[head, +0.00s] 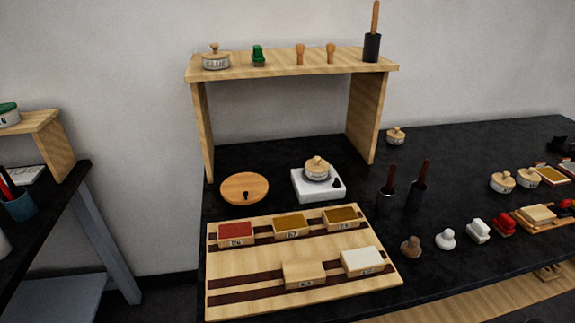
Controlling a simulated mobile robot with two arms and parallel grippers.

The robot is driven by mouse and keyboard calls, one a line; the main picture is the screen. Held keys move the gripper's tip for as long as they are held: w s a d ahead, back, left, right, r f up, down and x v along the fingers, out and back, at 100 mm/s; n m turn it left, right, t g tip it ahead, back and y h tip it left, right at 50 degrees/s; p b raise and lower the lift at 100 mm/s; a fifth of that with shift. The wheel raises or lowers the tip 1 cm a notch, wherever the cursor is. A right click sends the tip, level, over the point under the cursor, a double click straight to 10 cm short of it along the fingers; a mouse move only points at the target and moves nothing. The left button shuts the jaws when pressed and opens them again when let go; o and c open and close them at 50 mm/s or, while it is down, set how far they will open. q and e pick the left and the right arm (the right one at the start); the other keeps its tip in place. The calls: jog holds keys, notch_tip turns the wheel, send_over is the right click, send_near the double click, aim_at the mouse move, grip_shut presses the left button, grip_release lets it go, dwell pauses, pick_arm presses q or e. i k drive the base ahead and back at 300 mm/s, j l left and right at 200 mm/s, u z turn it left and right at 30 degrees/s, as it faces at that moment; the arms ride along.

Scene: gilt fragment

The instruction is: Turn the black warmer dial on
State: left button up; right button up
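A white warmer (318,195) stands on the black table under the wooden shelf. A small lidded pot (317,171) with a pale knob sits on top of it. The black dial (337,184) is a small dark spot at the warmer's right side, beside the pot. It is too small to tell which way it is turned. Neither my left nor my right gripper is in view.
A round wooden disc (245,188) lies left of the warmer. A wooden board (240,263) with several small blocks lies in front. Dark-handled tools (420,185) stand to the right. The wooden shelf (280,65) arches over the table's back.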

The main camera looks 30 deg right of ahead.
aim_at(337, 184)
jog(key=z, duration=1.25)
